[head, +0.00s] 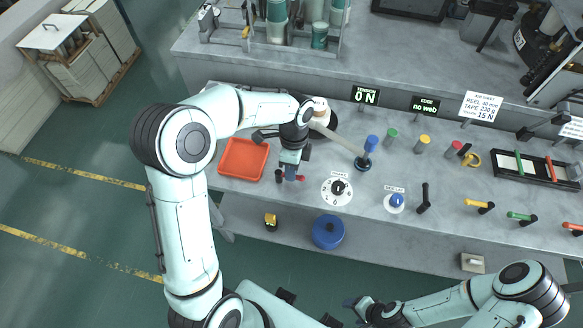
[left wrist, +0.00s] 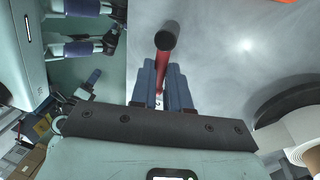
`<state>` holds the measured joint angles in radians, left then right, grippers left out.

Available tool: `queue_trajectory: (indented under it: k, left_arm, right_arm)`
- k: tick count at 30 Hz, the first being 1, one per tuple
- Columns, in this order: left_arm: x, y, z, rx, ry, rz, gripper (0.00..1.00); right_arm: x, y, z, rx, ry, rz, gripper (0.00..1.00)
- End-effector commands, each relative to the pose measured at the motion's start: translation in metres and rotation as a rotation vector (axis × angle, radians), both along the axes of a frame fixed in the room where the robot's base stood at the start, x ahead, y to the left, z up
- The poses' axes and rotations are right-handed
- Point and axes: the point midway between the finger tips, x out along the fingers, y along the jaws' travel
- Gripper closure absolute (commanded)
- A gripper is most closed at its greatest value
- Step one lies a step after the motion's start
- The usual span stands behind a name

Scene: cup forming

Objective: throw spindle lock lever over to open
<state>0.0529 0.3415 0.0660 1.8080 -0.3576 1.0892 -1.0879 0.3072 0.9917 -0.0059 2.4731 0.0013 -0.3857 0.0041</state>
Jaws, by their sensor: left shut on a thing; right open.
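The spindle lock lever shows a short red part (head: 300,178) beside my left gripper (head: 291,168) in the head view. In the left wrist view a red lever with a black round end (left wrist: 166,37) passes between the blue fingers of my left gripper (left wrist: 160,88). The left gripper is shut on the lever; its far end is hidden. A cream roll (head: 320,110) on a dark hub sits just above, partly behind my arm. My right gripper (head: 354,310) is open and empty at the bottom of the head view, away from the bench.
An orange tray (head: 242,161) lies left of the left gripper. A dial (head: 337,190), a blue knob (head: 396,202) and a black lever (head: 424,197) stand to the right. Coloured pegs (head: 391,136) stand behind them. A blue drum (head: 328,231) is on the lower shelf.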

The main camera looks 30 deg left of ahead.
Motion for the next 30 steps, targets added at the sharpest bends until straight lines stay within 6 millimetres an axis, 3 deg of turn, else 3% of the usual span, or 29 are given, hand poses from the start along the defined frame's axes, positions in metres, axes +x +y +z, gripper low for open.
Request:
queue_trajectory:
  k: [4, 5, 6, 7, 19, 23, 30]
  left_arm:
    - [0.0, 0.0, 0.0, 0.001, 0.001, -0.006, 1.0]
    - [0.0, 0.0, 0.0, 0.001, 0.001, -0.006, 0.75]
    - [0.0, 0.0, 0.0, 0.001, 0.001, -0.006, 0.62]
    - [0.0, 0.0, 0.0, 0.002, 0.001, -0.005, 0.59]
    - [0.002, 0.001, 0.009, 0.001, -0.003, -0.002, 0.59]
    - [0.007, 0.002, 0.032, 0.001, -0.006, -0.002, 0.59]
    - [0.018, 0.004, 0.087, 0.0, -0.006, -0.004, 0.59]
  right_arm:
    - [0.0, 0.0, 0.0, 0.0, 0.0, 0.0, 0.35]
    - [0.0, 0.0, 0.0, 0.0, 0.0, 0.0, 0.35]
    - [0.0, 0.0, 0.0, 0.0, 0.0, 0.0, 0.35]
    - [0.0, 0.0, 0.0, 0.0, 0.0, 0.0, 0.35]
    - [0.001, 0.0, 0.002, 0.001, -0.001, 0.0, 0.35]
    - [0.005, 0.0, 0.006, 0.0, -0.006, 0.0, 0.35]
    - [0.014, 0.0, 0.017, 0.0, -0.016, 0.0, 0.35]
